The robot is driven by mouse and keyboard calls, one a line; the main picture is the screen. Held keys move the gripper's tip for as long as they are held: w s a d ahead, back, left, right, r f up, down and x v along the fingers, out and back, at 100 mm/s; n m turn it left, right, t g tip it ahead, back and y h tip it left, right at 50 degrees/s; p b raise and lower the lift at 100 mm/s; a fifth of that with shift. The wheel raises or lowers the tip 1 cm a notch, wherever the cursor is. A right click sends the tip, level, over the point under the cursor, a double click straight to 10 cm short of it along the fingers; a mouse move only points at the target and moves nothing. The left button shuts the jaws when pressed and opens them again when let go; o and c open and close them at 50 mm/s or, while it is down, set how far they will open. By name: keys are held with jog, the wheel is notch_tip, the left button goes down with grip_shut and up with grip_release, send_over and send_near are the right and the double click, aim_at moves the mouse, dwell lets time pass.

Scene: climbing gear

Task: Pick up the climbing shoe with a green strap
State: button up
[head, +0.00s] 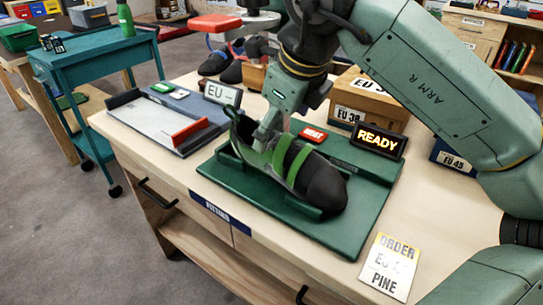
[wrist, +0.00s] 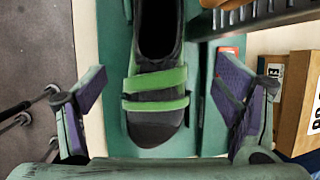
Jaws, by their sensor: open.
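The dark climbing shoe (head: 322,188) with green straps lies on a green fitting board (head: 345,235), toe toward the front right. In the wrist view the same shoe (wrist: 152,132) shows its two green strap bands and dark opening, toe toward the bottom. My gripper (head: 262,140) is over the shoe's ankle end in the head view. In the wrist view my gripper (wrist: 162,78) is open, with one finger on each side of the shoe and gaps between. Contact cannot be told in the head view, where the gripper partly covers the shoe.
A grey measuring device (head: 150,118) is to the left. Shoe boxes (head: 365,95) and other dark shoes (head: 232,70) are behind. An order card (head: 388,266) lies at the front right.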

aim_at(271, 150)
jog(key=x, duration=0.4)
jog(key=p+x, duration=0.1)
jog(key=x, duration=0.4)
jog(key=shift+s+f, duration=0.15)
jog(key=shift+s, duration=0.05)
jog(key=c, duration=1.5)
